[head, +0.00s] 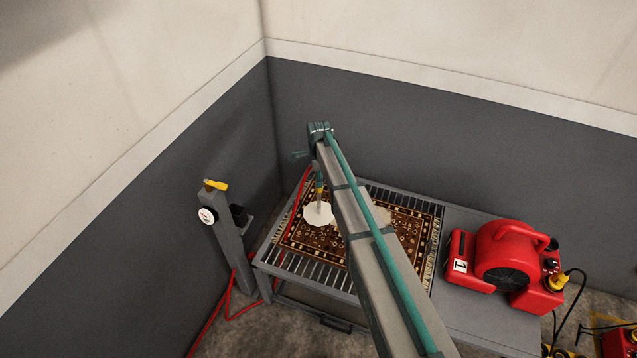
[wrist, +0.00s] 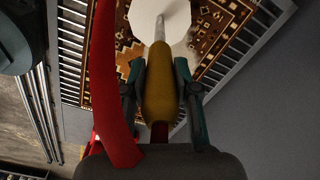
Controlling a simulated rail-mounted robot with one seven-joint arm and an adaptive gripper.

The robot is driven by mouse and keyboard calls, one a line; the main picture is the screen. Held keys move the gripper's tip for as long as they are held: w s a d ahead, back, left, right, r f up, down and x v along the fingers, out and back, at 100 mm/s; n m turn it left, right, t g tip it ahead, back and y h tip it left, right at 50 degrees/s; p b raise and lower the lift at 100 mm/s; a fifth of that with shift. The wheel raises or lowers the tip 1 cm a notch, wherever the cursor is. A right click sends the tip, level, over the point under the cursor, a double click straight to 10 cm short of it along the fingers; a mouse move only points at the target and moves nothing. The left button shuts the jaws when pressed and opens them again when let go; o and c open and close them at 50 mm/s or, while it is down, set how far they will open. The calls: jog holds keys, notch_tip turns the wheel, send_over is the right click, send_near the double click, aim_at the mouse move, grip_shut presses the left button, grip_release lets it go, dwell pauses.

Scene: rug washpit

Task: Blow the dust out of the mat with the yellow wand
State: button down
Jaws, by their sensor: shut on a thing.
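The mat (head: 294,236) is brown with a cream and orange pattern and lies on a slatted metal table (head: 302,272). In the wrist view my gripper (wrist: 161,70) is shut on the yellow wand (wrist: 160,100), with one finger on each side of its yellow body. The wand's metal tube points at the mat (wrist: 215,38) and ends at a round white shape (wrist: 160,14) over it. That white shape also shows over the mat's left part in the head view (head: 318,213). My arm hides the middle of the mat in the head view.
A red hose (wrist: 104,90) runs from the wand past my gripper. A grey post (head: 228,250) with a gauge and yellow handle stands left of the table. A red blower (head: 500,255) sits on the grey top to the right. Walls close in behind and left.

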jog(key=shift+s+d+r, duration=0.1)
jog(key=shift+d+r, duration=0.05)
jog(key=shift+r, duration=0.6)
jog(key=shift+r+p, duration=1)
jog(key=shift+r, duration=1)
